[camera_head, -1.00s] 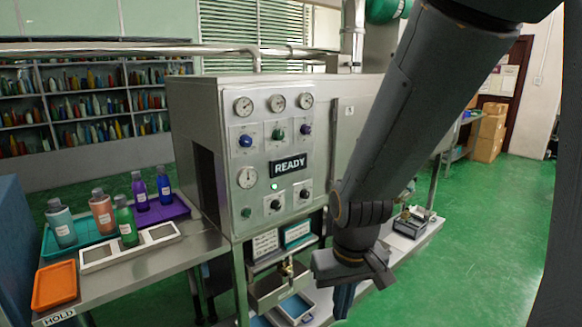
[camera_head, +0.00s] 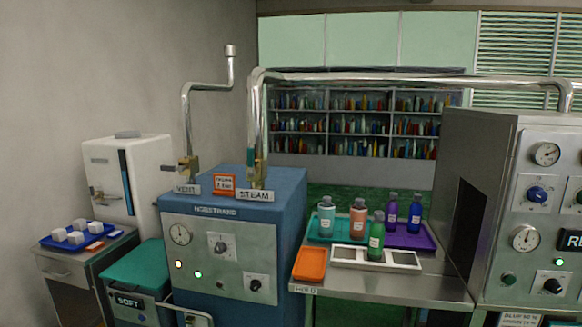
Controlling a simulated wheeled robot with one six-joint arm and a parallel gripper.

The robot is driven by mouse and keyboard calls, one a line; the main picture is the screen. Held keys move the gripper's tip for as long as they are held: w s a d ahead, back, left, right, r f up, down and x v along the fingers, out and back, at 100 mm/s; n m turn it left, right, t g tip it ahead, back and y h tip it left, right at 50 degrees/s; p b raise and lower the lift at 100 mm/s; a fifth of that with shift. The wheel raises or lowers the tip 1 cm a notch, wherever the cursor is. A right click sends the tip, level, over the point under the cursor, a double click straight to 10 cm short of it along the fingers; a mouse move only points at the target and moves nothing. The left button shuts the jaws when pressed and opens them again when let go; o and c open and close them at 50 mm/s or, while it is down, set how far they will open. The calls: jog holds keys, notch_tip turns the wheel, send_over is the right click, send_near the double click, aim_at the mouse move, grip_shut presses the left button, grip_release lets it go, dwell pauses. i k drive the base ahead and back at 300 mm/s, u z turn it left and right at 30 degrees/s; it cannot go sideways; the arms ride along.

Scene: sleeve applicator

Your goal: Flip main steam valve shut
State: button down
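The steam pipe (camera_head: 256,110) comes down to the top of the blue boiler cabinet (camera_head: 222,209) behind a STEAM label (camera_head: 255,196). A small brass valve (camera_head: 256,168) sits low on this pipe, just above the label. Its handle looks upright, in line with the pipe, but it is too small to be sure. A second brass valve (camera_head: 190,168) stands to the left above the VENT label (camera_head: 187,189), with a part sticking out to the left. My gripper is not in view.
An orange tag (camera_head: 224,184) stands between the two labels. A white cabinet (camera_head: 123,185) and a green-lidded SOFT bin (camera_head: 138,275) stand left of the boiler. On the right, a steel table (camera_head: 430,292) holds bottles and trays beside the applicator (camera_head: 485,135).

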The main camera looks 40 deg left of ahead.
aim_at(252, 172)
jog(key=u, duration=1.75)
jog(key=k, duration=0.65)
jog(key=z, duration=0.3)
jog(key=i, duration=1.55)
jog(key=u, duration=0.15)
